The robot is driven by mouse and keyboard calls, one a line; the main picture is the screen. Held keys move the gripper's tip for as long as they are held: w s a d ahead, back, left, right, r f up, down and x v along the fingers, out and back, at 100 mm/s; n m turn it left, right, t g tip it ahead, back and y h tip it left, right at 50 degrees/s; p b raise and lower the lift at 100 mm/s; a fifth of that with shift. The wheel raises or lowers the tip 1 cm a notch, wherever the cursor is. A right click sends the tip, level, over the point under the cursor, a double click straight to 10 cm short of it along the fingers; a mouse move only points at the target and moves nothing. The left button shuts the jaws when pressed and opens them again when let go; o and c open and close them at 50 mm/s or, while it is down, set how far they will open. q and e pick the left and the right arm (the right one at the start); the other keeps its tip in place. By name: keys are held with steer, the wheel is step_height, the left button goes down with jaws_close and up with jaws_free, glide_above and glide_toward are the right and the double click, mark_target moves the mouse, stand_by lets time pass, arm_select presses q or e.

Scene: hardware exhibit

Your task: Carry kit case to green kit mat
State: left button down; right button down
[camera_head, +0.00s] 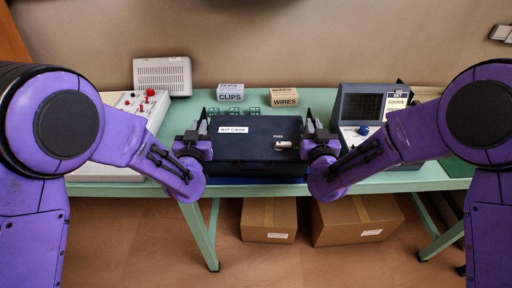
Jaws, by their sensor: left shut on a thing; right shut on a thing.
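The kit case (253,155) is a flat black box with a white "KIT CASE" label on its top. It is in the middle of the head view, at the front of the bench. My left gripper (200,130) is shut on its left side and my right gripper (312,128) is shut on its right side. The case looks level; I cannot tell whether it touches the bench. A blue mat (255,181) shows under its front edge. The green kit mat (459,168) shows at the far right of the bench, partly hidden by my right arm.
The pale green bench (320,97) holds a white panel with red knobs (128,101) at left and a grey instrument (371,104) at right, between case and green mat. CLIPS (230,92) and WIRES (284,97) boxes stand behind. Cardboard boxes (357,220) sit below.

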arm_select(q)
steer(key=shift+r, duration=0.2)
arm_select(e)
steer(key=shift+r, duration=0.2)
stand_by(0.5)
